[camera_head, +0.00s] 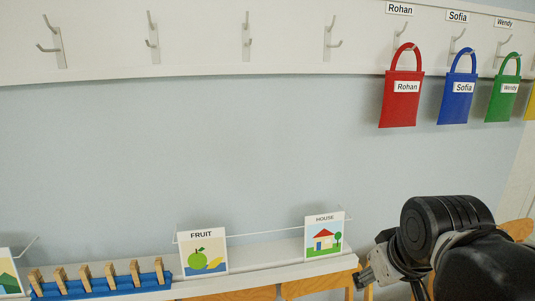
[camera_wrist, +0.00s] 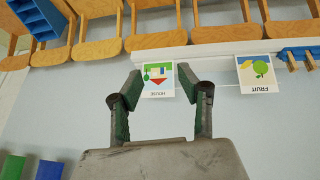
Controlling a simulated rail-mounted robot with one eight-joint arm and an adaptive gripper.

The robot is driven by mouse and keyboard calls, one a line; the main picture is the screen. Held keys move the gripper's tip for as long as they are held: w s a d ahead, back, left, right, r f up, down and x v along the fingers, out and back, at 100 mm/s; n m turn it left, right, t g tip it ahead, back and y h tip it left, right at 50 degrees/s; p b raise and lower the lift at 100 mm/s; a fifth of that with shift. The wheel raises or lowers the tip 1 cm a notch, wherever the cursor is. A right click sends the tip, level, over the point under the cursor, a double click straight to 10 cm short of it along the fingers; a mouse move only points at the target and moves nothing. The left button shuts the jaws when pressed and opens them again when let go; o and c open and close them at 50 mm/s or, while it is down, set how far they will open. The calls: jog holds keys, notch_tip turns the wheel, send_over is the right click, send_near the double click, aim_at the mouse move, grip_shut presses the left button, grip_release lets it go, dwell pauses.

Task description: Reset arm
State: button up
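My gripper (camera_head: 366,279) is at the lower right of the head view, partly hidden by my own arm. In the wrist view its two fingers (camera_wrist: 160,83) stand apart with nothing gripped between them. The HOUSE card (camera_head: 324,235) stands on the wall ledge to the left of my gripper in the head view. In the wrist view the HOUSE card (camera_wrist: 158,80) appears upside down, beyond the gap between the fingertips.
The FRUIT card (camera_head: 203,249) and a blue rack (camera_head: 105,286) with several clothespins share the ledge. Red (camera_head: 401,98), blue (camera_head: 457,98) and green (camera_head: 502,99) bags hang from hooks at upper right. Wooden chairs (camera_wrist: 156,41) line up below the ledge. The wall between is bare.

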jog(key=s+f+m+t, duration=0.1)
jog(key=s+f+m, duration=0.1)
jog(key=s+f, duration=0.2)
jog(key=shift+s+f+b, duration=0.25)
jog(key=shift+s+b, duration=0.05)
jog(key=shift+b, duration=0.05)
